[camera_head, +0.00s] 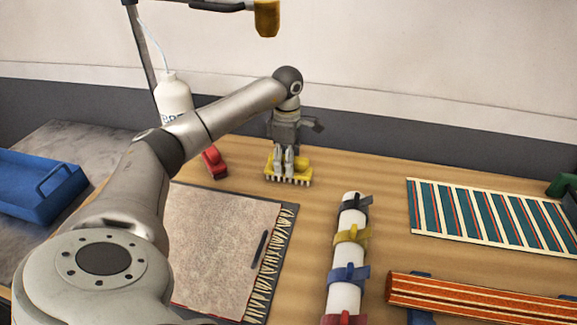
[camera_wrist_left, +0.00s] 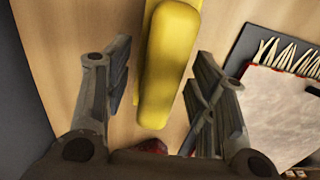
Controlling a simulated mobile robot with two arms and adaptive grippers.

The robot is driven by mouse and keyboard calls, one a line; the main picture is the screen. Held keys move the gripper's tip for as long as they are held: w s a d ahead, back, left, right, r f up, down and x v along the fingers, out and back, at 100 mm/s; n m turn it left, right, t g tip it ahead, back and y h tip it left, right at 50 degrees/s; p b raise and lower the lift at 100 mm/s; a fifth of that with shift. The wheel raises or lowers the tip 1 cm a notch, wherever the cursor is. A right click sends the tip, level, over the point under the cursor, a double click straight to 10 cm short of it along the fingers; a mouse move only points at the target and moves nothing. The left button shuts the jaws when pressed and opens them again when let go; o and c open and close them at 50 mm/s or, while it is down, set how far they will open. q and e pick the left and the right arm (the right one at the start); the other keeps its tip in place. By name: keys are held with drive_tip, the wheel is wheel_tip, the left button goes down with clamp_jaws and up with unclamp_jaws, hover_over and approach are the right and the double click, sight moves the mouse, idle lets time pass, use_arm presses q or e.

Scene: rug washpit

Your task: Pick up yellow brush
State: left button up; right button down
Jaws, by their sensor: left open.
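The yellow brush (camera_head: 273,172) stands on the wooden table near the back wall, with its pale bristles facing down. My left gripper (camera_head: 285,158) is over it from above, pointing down, and hides part of its top. In the left wrist view the yellow brush (camera_wrist_left: 165,65) lies between the two open fingers of the left gripper (camera_wrist_left: 160,80), with a visible gap on each side. The fingers are not closed on it. My right gripper is in neither view.
A red brush (camera_head: 215,163) and a white bottle (camera_head: 173,95) stand left of the yellow brush. A fringed rug (camera_head: 225,235) lies in front. A white roll with coloured straps (camera_head: 345,265) and a striped rug (camera_head: 485,215) lie to the right. A blue tray (camera_head: 35,185) is far left.

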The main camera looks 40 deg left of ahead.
use_arm(q)
drive_tip(key=c, duration=0.7)
clamp_jaws()
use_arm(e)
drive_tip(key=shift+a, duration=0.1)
use_arm(q)
drive_tip(key=shift+r, duration=0.1)
